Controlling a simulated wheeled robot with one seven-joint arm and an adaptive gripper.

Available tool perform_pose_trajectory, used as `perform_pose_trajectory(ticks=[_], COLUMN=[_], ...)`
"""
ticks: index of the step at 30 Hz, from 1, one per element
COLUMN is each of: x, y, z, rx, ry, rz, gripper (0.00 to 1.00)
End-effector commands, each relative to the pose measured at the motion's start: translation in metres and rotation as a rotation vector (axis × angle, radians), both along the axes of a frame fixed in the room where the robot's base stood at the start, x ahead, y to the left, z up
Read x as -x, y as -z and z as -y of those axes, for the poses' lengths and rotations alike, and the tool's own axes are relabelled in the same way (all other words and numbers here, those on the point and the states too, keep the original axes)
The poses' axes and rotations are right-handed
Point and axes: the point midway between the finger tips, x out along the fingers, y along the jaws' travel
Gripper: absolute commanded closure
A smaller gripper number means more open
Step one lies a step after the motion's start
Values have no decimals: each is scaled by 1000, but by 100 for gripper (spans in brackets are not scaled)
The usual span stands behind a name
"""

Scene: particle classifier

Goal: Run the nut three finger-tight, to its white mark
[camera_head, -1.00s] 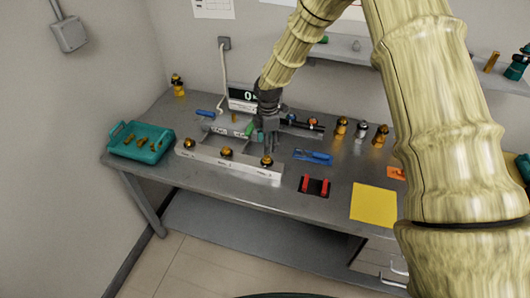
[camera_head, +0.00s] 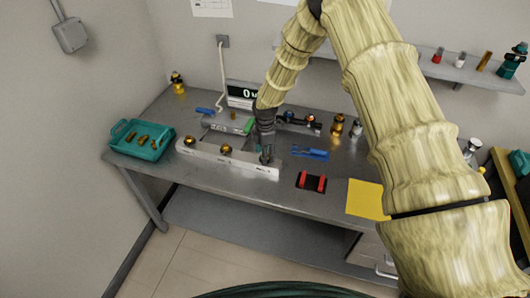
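A long pale rail (camera_head: 243,168) lies on the grey workbench and carries brass nuts along its top. The left nut (camera_head: 190,141) and the middle nut (camera_head: 226,149) show clearly. My gripper (camera_head: 266,156) points down over the right-hand end of the rail, its dark fingers at the third station. Nut three is mostly hidden behind the fingers there. I cannot tell whether they touch it or how far they are closed. No white mark can be made out at this size.
Left is a teal tray (camera_head: 121,149) with several brass pieces. A display (camera_head: 242,93) stands behind the rail. Right of the rail are a blue tool (camera_head: 311,153), a black holder with red parts (camera_head: 311,182) and a yellow sheet (camera_head: 366,199). Several small fittings stand behind.

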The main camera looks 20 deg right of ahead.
Motion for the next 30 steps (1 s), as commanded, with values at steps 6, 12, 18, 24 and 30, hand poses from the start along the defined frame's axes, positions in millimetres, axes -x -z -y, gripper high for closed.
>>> perform_pose_trajectory(ticks=[6,12,18,24,30], x=[0,0,1,1,1], y=[-1,-1,1,2,4], z=[0,0,0,0,0], rx=[0,0,0,0,1], ry=[0,0,12,83,225], rz=[0,0,-1,-1,-2], gripper=[70,95,95,95,95])
